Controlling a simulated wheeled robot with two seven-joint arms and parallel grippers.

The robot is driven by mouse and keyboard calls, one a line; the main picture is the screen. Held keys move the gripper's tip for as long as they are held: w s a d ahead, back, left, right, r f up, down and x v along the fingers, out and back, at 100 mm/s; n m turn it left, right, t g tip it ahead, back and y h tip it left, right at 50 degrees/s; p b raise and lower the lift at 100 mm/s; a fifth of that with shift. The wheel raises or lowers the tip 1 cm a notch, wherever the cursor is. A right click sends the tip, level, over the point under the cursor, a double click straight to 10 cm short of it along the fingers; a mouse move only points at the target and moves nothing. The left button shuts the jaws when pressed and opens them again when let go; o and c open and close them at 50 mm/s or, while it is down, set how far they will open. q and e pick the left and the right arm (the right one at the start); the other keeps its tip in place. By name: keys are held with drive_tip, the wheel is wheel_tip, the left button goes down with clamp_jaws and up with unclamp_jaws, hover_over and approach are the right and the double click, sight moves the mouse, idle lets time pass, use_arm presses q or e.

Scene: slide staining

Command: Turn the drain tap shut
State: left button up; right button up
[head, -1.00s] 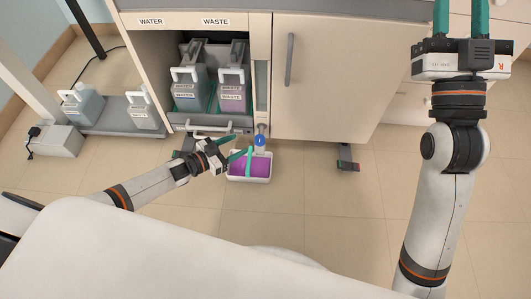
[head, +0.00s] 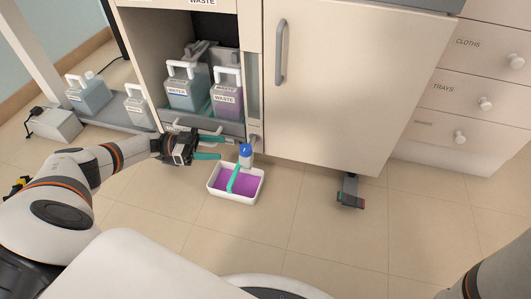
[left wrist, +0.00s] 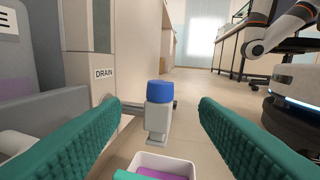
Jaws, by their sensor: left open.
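The drain tap has a blue knob (head: 246,150) on a grey body and sticks out low at the cabinet front. In the left wrist view the blue knob (left wrist: 160,91) is ahead, centred between my fingers, beside a DRAIN label (left wrist: 104,73). My left gripper (head: 214,148) is just left of the tap, its teal fingers pointing right at it. It is open and empty, apart from the tap. A white tray (head: 222,194) with purple liquid and a green bar across it stands on the floor below the tap. My right gripper is out of view.
Jugs labelled WATER (head: 185,92) and WASTE (head: 227,102) stand in the open cabinet bay. A closed cabinet door (head: 345,90) is right of the tap, with a dark foot pedal (head: 349,195) beneath.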

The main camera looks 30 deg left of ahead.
sight(252, 150)
use_arm(q)
drive_tip(key=b+x, duration=0.4)
drive_tip(key=x, duration=0.6)
drive_tip(key=shift+f, duration=0.2)
drive_tip(key=shift+w+d+r, duration=0.15)
drive_tip(key=shift+w+d, duration=0.15)
drive_tip(key=shift+d, duration=0.35)
drive_tip(key=shift+c, duration=0.3)
